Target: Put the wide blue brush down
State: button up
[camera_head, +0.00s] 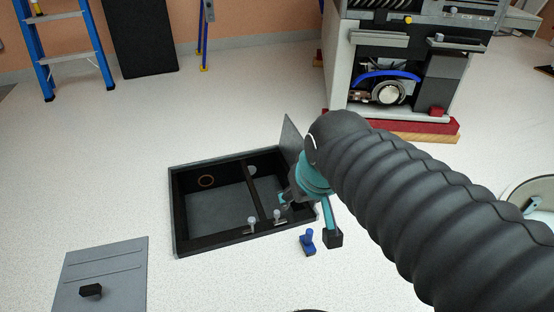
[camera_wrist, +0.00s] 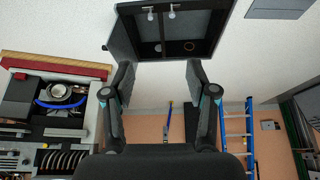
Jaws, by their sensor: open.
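A blue piece with a wide base and an upright stub handle (camera_head: 308,241), which looks like the wide blue brush, stands on the floor just outside the near right corner of the black box (camera_head: 180,215). My gripper (camera_wrist: 160,72) is open, with nothing between its fingers in the wrist view. In the head view my gripper (camera_head: 288,198) is over the box's right end, above and apart from the blue piece, partly hidden by my arm. The blue piece does not show in the wrist view.
The box has two compartments, a raised flap (camera_head: 292,136) and two pale knobs at its near wall. A teal bar with a black block (camera_head: 333,238) is beside the blue piece. A grey panel (camera_head: 105,270) lies front left. The gantry machine (camera_head: 345,75) stands behind; floor between is clear.

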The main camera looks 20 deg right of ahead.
jog(key=shift+s+a+r, duration=0.1)
jog(key=shift+s+a, duration=0.1)
jog(key=shift+s, duration=0.75)
jog(key=shift+s+a+r, duration=0.1)
jog(key=shift+s+a, duration=0.1)
jog(key=shift+s, duration=0.7)
notch_tip(320, 180, up, 2)
jog(key=shift+r+p, duration=0.1)
jog(key=shift+p, duration=1)
jog(key=shift+o, duration=0.5)
